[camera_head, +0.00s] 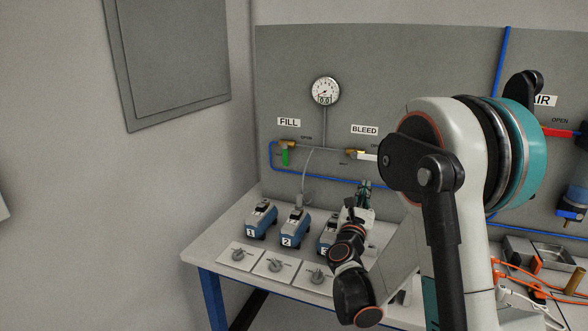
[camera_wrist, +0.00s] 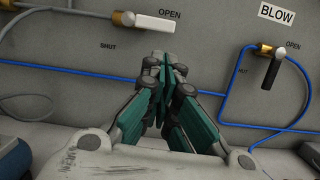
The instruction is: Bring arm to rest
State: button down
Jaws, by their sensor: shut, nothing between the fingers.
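My gripper (camera_head: 364,188) shows in the head view above the back part of the workbench, below the BLEED label. Its teal and black fingers also fill the middle of the wrist view (camera_wrist: 165,72), pointing at the grey panel. The fingers are together with nothing between them. My arm is bent, and its large white and teal joint covers part of the panel and bench at right. Whether the fingertips touch the panel cannot be told.
The grey panel (camera_head: 420,70) carries a gauge (camera_head: 325,91), a green-handled FILL valve (camera_head: 285,156) and a white-handled BLEED valve (camera_head: 366,156). Numbered blue units (camera_head: 261,218) stand on the workbench (camera_head: 205,255). Orange cables (camera_head: 520,283) lie at right. The wrist view shows a black-handled BLOW valve (camera_wrist: 271,68).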

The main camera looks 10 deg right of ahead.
jog(key=s+a+r+m+g+y, duration=0.1)
jog(key=s+r+m+g+y, duration=0.15)
jog(key=s+m+g, duration=0.9)
jog(key=s+a+f+m+y, duration=0.3)
jog(key=s+a+m, duration=0.5)
jog(key=s, duration=0.3)
jog(key=s+a+f+m+t+y, duration=0.1)
jog(key=s+a+f+m+y, duration=0.2)
jog(key=s+a+m+y, duration=0.3)
jog(key=s+a+m, duration=0.2)
jog(key=s+m, duration=0.1)
jog(key=s, duration=0.2)
jog(key=shift+s+a+f, duration=0.15)
jog(key=shift+a+f, duration=0.05)
jog(key=shift+f, duration=0.2)
